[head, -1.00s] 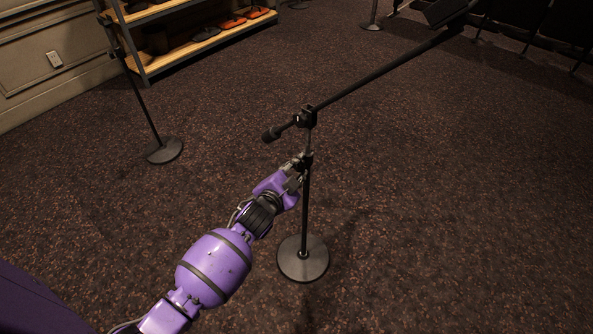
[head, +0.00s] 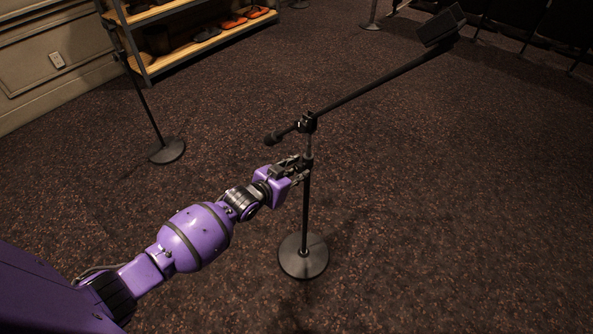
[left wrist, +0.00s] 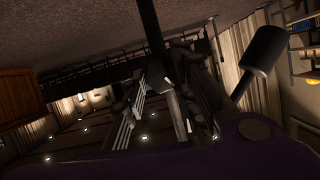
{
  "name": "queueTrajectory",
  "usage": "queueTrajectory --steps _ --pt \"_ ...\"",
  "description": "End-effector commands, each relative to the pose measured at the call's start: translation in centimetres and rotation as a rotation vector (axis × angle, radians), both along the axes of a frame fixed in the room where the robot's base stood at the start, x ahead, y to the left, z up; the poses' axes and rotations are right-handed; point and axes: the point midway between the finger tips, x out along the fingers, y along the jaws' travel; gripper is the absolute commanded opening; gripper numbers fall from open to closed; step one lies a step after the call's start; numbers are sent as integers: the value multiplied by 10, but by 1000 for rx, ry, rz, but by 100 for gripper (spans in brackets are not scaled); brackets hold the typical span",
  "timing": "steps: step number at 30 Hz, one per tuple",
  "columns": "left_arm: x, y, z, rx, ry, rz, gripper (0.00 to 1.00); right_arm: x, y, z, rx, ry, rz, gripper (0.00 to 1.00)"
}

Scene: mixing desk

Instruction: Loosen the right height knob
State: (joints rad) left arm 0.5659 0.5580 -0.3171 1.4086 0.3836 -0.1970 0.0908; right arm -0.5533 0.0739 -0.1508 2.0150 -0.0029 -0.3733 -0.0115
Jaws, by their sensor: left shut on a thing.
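A black boom microphone stand (head: 306,215) stands upright in the middle of the head view on a round base (head: 303,266). My left gripper (head: 301,166) is at the upright's height collar, just below the boom joint, and is shut on the height knob. The fingers hide the knob in the head view. In the left wrist view the dark pole (left wrist: 150,25) runs down between the fingers of the left gripper (left wrist: 165,80), and the knob cannot be told apart clearly. My right gripper is not in view.
The boom (head: 370,87) slants up to the right to a dark box-like end (head: 442,24); its counterweight (head: 272,139) hangs left, above my gripper. Another stand (head: 167,151) is at the left, near a shelf (head: 200,43) with shoes. The carpet at right is clear.

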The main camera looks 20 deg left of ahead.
Motion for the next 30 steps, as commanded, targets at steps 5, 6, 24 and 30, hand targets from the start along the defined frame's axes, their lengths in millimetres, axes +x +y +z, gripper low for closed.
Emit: queueTrajectory --steps 5,6,24,30 --pt "-3 0 -9 -152 67 -5 1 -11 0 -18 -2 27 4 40" --pt "-3 0 -9 -188 81 -5 1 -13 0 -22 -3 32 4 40" --pt "-2 3 -12 -689 262 -4 1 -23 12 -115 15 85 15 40" --pt "-1 3 -10 -801 303 -4 1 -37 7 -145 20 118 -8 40"
